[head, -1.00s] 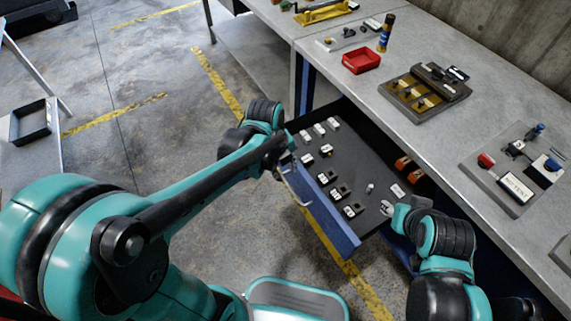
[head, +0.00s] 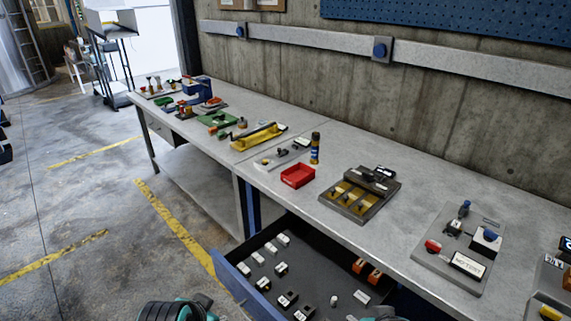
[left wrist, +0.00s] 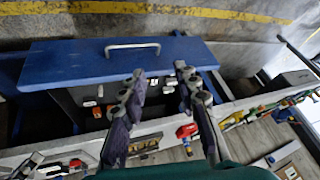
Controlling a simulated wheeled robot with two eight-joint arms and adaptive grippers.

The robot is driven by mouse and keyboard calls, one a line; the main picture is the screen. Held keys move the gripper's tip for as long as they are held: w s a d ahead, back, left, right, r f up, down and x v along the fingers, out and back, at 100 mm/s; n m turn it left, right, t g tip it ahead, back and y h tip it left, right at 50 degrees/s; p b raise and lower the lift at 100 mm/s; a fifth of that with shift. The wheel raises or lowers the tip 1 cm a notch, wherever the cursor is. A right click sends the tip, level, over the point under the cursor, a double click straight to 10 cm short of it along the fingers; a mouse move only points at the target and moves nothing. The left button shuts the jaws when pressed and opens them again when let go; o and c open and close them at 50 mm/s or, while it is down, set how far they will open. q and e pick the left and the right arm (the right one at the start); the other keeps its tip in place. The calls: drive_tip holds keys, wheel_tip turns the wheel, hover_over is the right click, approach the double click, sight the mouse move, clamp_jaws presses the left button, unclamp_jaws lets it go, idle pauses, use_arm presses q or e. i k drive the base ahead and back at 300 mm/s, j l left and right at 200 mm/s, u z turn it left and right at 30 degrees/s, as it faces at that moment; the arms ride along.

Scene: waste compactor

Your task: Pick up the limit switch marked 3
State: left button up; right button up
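The open drawer (head: 232,281) under the bench holds several small switch-like parts in rows. Pale ones (head: 283,239) lie toward the back left and black-and-white ones (head: 288,298) nearer the front. Their markings are too small to read, so I cannot tell which is marked 3. In the left wrist view, my left gripper (left wrist: 159,70) is open and empty, with the drawer and its handle (left wrist: 132,47) beyond the fingers. My right gripper (head: 352,318) is barely in view at the drawer's front right.
Orange parts (head: 367,270) and a white label (head: 361,297) lie at the drawer's right. On the bench above stand a red bin (head: 297,176), a tray with yellow compartments (head: 352,197) and a panel with a red button (head: 433,246). Floor left of the drawer is clear.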

sight(454, 226)
drive_tip(key=z, duration=1.35)
drive_tip(key=i+l+z, duration=0.1)
drive_tip(key=i+l, duration=0.05)
drive_tip(key=i, duration=0.05)
